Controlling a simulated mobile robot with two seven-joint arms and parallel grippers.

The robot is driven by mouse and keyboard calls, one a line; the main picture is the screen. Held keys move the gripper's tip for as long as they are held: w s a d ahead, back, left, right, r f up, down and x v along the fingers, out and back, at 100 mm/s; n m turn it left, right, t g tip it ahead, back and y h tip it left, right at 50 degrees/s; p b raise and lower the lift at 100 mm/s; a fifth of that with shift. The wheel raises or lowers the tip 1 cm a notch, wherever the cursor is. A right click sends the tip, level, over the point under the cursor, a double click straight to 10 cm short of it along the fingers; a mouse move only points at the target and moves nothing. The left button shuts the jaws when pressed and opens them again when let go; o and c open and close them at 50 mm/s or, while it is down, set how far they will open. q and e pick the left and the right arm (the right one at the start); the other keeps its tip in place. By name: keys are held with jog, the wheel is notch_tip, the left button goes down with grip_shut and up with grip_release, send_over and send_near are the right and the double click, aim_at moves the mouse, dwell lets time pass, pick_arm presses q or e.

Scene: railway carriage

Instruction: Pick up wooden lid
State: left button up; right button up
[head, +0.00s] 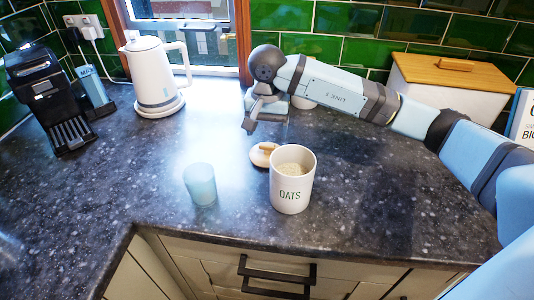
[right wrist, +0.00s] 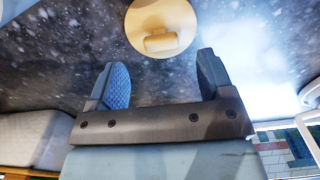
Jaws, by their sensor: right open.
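The round wooden lid (head: 262,155) lies on the dark countertop, just behind and left of the white OATS jar (head: 293,190), which is open with oats showing inside. The jar hides part of the lid in the head view. In the right wrist view the lid (right wrist: 160,22) shows whole, with its wooden knob facing the camera. My right gripper (head: 250,126) is above the counter, behind and slightly left of the lid. In the right wrist view its fingers (right wrist: 161,76) are apart and empty, with the lid beyond their tips. My left gripper is not in view.
A pale blue cup (head: 200,185) stands left of the jar. A white kettle (head: 152,75) and a black coffee machine (head: 50,98) stand at the back left. A white bin with a wooden top (head: 450,85) stands at the back right. The counter's front edge is close to the jar.

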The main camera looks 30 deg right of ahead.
aim_at(267, 144)
notch_tip(267, 144, down, 5)
jog(key=shift+w+d+f, duration=0.1)
dwell(0.3)
jog(key=c, duration=1)
